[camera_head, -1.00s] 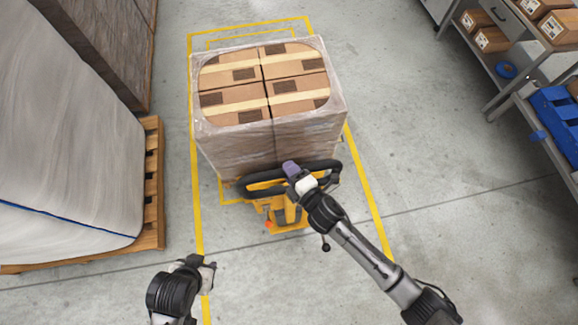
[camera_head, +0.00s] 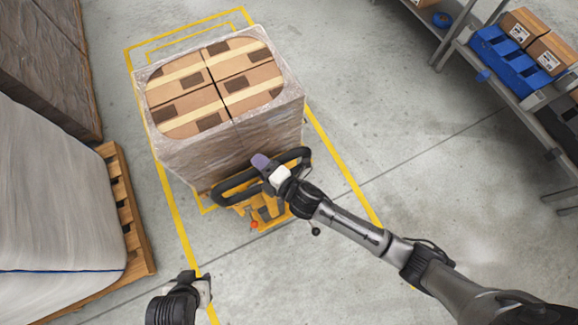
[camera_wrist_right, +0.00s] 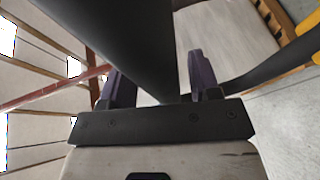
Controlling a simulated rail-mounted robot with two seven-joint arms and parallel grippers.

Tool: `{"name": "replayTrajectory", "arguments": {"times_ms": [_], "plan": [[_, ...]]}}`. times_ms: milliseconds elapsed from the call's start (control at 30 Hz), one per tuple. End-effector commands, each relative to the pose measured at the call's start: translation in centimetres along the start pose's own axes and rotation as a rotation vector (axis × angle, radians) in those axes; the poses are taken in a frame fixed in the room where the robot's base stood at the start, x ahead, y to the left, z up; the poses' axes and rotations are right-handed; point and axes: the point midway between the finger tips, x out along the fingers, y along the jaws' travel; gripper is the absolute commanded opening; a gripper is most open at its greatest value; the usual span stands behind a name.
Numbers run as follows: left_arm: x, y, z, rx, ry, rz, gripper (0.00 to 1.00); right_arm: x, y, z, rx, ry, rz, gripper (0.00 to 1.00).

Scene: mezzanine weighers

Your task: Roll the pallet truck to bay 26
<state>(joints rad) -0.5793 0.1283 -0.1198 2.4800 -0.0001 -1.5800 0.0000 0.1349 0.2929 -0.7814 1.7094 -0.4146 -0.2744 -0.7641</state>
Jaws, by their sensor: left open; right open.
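The yellow pallet truck (camera_head: 268,213) stands with its black loop handle (camera_head: 232,192) facing me. It carries a film-wrapped stack of brown cartons (camera_head: 215,85). Stack and truck are inside a yellow-outlined floor rectangle (camera_head: 171,205); I see no bay number. My right gripper (camera_head: 268,166) is at the handle's upper right part, its jaws open. In the right wrist view, a dark bar (camera_wrist_right: 135,45) runs between or just over the parted purple fingers (camera_wrist_right: 160,80); contact is unclear. My left gripper (camera_head: 204,288) is open and empty, low and left, apart from the truck.
A wrapped load on a wooden pallet (camera_head: 128,212) stands close on the left, with another wrapped load (camera_head: 45,65) behind it. Shelving with blue bins (camera_head: 512,62) and cartons lines the right. Bare floor (camera_head: 385,110) lies between truck and shelving.

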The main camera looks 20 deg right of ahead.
Motion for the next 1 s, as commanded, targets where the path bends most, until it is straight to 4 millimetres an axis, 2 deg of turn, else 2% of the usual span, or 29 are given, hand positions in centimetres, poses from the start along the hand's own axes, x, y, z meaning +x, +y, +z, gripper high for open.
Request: {"name": "replayTrajectory", "arguments": {"times_ms": [400, 600, 800, 1000], "plan": [[1.4, 0.3, 0.5, -0.005, 0.000, 0.005, 0.43, -7.8, -0.3, 0.0, 0.001, 0.001, -0.003, 0.57], [1.9, 0.5, 0.6, -0.012, 0.001, 0.010, 0.43, -10.9, -0.2, 0.0, 0.000, 0.001, -0.003, 0.57], [2.2, 0.5, 0.7, -0.013, 0.001, 0.011, 0.43, -12.6, -0.1, 0.0, -0.001, 0.000, -0.002, 0.57], [2.3, 0.4, 0.7, -0.010, 0.000, 0.009, 0.43, -13.2, -0.1, 0.0, 0.000, 0.000, -0.001, 0.57]]}}
